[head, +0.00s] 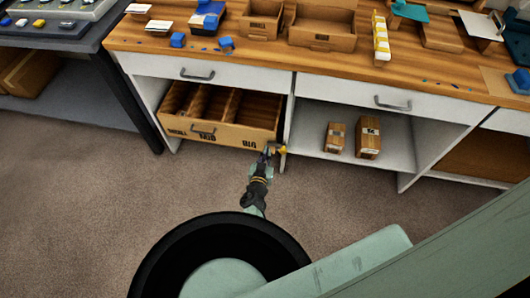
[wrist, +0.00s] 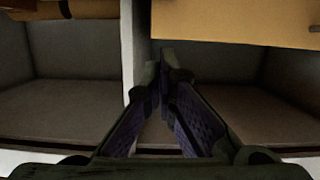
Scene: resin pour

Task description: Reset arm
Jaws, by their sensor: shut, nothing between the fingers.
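My gripper (head: 270,153) is in the middle of the head view, in front of the workbench near the divider between two lower bays. In the wrist view my gripper (wrist: 160,72) has its dark fingers together at the tips, with nothing held. The fingers point at the white divider post (wrist: 136,45) of the cabinet. A wooden drawer (head: 222,133) with inner dividers stands pulled out just left of my gripper in the head view.
Two small brown boxes (head: 368,138) stand on the open shelf (head: 400,150) to the right. White drawers with handles (head: 393,103) are above. The wooden benchtop (head: 270,60) carries boxes and blue pieces. A dark table (head: 60,45) stands at left. The carpet (head: 90,180) in front is clear.

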